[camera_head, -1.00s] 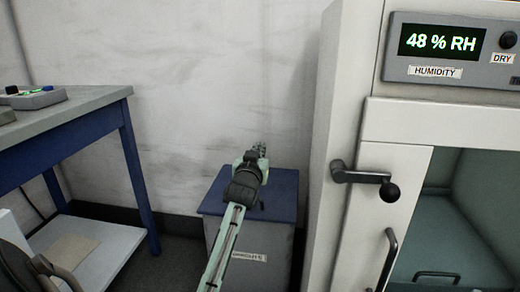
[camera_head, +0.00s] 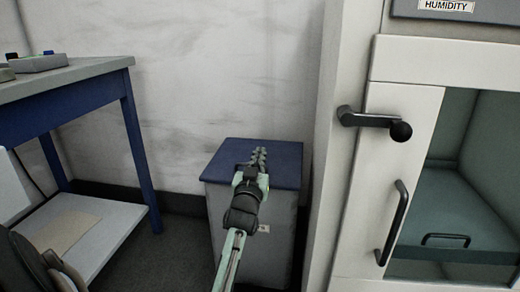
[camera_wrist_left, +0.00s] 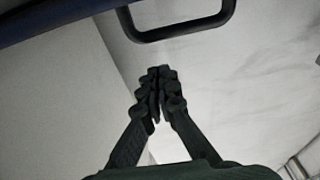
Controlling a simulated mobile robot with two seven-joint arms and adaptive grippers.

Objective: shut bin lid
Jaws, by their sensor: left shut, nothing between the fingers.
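The bin (camera_head: 222,225) is a grey box standing on the floor against the wall, with a pale label on its front. Its blue lid (camera_head: 222,160) looks flat on top of it, with no gap that I can see. My left gripper (camera_head: 260,154) overlaps the lid in the head view; whether it touches cannot be told. In the left wrist view the gripper (camera_wrist_left: 160,85) is shut and empty, its fingers together. A dark loop handle (camera_wrist_left: 182,32) lies beyond the fingertips, with a blue edge (camera_wrist_left: 55,12) at top left. My right gripper is not in view.
A white cabinet (camera_head: 400,72) with a dark lever handle (camera_head: 370,120) and a glass door stands close on the bin's right. A blue-legged table (camera_head: 70,75) with a low shelf stands on the left. Dark floor lies between table and bin.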

